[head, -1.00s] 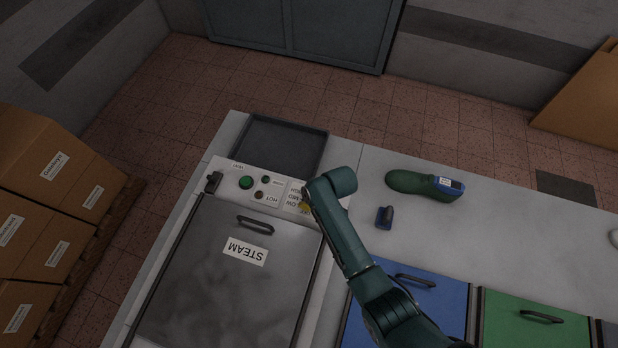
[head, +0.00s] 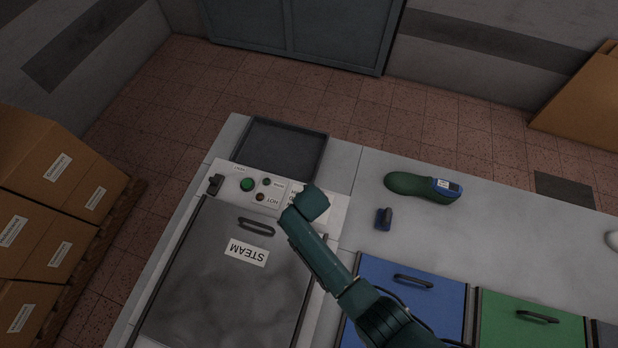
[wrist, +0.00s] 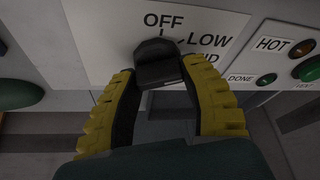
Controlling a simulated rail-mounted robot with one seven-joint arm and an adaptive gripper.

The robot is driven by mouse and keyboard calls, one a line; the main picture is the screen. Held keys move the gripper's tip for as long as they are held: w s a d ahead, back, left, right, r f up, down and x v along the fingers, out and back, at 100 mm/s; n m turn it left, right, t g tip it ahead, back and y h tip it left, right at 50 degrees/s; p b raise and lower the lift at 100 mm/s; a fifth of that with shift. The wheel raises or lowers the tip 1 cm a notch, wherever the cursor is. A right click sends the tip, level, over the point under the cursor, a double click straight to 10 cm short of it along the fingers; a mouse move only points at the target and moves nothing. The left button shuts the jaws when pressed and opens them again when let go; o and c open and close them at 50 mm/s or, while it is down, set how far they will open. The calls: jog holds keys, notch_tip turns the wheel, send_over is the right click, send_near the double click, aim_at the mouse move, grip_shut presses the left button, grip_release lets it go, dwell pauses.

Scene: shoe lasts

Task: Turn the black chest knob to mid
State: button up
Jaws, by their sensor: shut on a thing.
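The black chest knob (wrist: 157,64) sits on the white label plate (wrist: 205,22) in the upper middle of the wrist view. The words OFF and LOW show above and to its right, with a partly hidden word below LOW. My gripper (wrist: 158,78) has its yellow-backed fingers on either side of the knob and is shut on it. Which mark the knob points to is hard to tell. In the head view, my arm's end hides the knob and my fingers over the control panel (head: 230,172) of the steam chest (head: 225,275).
A green button (head: 246,184) and small lamps lie left of the knob's place in the head view. A dark tray (head: 283,148) is behind the panel. A green shoe last (head: 410,184) and a small blue block (head: 383,218) lie on the counter to the right.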

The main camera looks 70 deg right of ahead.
jog(key=shift+s+a+f+m+g+b, duration=0.1)
jog(key=shift+m+g+b, duration=0.35)
jog(key=shift+m, duration=0.7)
jog(key=shift+f+m+g+b, duration=0.1)
jog(key=shift+m+g+b, duration=0.35)
jog(key=shift+m, duration=0.7)
jog(key=o, duration=1.2)
jog(key=shift+r, duration=0.15)
jog(key=shift+r, duration=0.15)
jog(key=v, duration=1.1)
jog(key=shift+a+r, duration=0.25)
jog(key=shift+a, duration=0.05)
